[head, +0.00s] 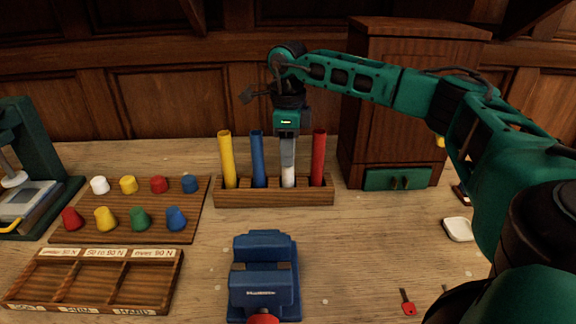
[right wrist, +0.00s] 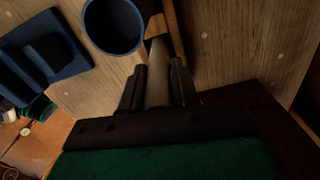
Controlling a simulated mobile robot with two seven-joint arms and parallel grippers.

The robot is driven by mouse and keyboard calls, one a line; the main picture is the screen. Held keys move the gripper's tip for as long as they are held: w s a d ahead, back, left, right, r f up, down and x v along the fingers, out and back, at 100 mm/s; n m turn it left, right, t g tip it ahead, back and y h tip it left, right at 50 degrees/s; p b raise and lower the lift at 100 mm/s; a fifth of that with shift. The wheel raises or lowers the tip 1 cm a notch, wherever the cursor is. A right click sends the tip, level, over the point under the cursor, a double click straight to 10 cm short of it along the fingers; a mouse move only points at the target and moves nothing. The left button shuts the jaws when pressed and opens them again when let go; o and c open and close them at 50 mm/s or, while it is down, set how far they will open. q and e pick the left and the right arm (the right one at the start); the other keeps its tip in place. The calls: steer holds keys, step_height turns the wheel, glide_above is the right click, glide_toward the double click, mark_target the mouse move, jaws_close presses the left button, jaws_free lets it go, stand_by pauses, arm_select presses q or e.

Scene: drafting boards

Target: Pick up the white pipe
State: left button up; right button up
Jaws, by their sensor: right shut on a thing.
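The white pipe (head: 288,179) stands upright in the wooden rack (head: 235,197), between the blue pipe (head: 258,160) and the red pipe (head: 318,158). The yellow pipe (head: 227,160) stands at the rack's left end. My right gripper (head: 287,160) comes down from above and is shut on the white pipe, hiding its upper part. In the right wrist view the white pipe (right wrist: 158,75) lies between the two dark fingers, with the open end of the blue pipe (right wrist: 113,24) close by. My left gripper is not in view.
A blue vise (head: 264,275) stands in front of the rack. A board with several coloured caps (head: 145,217) and a labelled tray (head: 95,285) lie left. A wooden cabinet (head: 400,100) stands behind right. A red key (head: 407,301) lies front right.

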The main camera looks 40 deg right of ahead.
jaws_close()
steer(key=shift+r, duration=0.15)
